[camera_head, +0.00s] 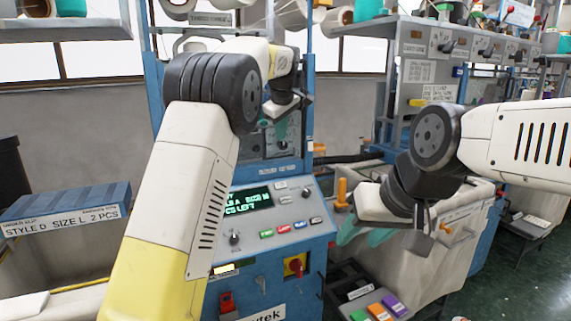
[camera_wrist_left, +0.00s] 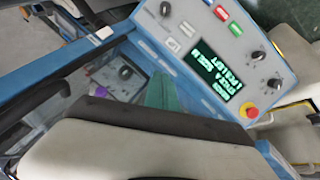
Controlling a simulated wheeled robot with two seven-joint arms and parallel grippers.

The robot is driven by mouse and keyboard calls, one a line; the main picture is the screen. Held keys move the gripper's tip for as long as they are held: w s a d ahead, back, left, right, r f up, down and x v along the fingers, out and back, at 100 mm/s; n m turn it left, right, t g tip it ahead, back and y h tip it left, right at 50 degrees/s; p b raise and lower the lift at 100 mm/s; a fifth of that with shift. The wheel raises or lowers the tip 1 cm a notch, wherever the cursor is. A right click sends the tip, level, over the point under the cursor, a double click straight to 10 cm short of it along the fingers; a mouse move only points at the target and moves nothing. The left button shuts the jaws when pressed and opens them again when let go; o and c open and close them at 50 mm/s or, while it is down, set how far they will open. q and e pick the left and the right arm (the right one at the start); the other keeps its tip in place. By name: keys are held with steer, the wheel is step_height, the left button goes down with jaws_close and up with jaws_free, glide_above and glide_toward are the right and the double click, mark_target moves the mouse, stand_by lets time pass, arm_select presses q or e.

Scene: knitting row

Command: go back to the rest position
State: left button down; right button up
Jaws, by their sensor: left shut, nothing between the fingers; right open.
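My left arm reaches up in front of the blue knitting machine (camera_head: 290,187). Its gripper (camera_head: 282,128) is near the machine's upper front panel, with teal fingers shut and nothing seen between them. In the left wrist view the teal fingers (camera_wrist_left: 161,93) are together, with the machine's console (camera_wrist_left: 210,45) beyond them. Whether they touch the machine cannot be told. My right gripper (camera_head: 363,237) is at the right of the console, its teal fingers apart and empty, near an orange-handled part (camera_head: 341,192). My right arm comes in from the right edge.
The console has a lit display (camera_head: 247,201), buttons and a red-yellow switch (camera_head: 295,265). A blue labelled box (camera_head: 65,212) stands at left. Colored blocks (camera_head: 380,308) lie below my right gripper. A second machine (camera_head: 430,75) stands behind my right arm. Green floor is open at far right.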

arm_select(q)
steer(key=s+a+r+m+h, duration=0.1)
steer(key=s+a+m, duration=0.1)
steer(key=s+a, duration=0.55)
steer(key=s+a+r+m+h, duration=0.15)
steer(key=s+a, duration=0.35)
steer(key=s, duration=0.6)
steer(key=s+a+f+m, duration=0.1)
steer(key=s+f+m, duration=0.2)
steer(key=s, duration=0.9)
steer(key=s+a+f+m, duration=0.1)
steer(key=s+f+m, duration=0.3)
steer(key=s+f, duration=0.4)
steer(key=s, duration=0.4)
steer(key=shift+a, duration=0.15)
steer(key=shift+s, duration=0.1)
arm_select(e)
steer(key=shift+o, duration=0.5)
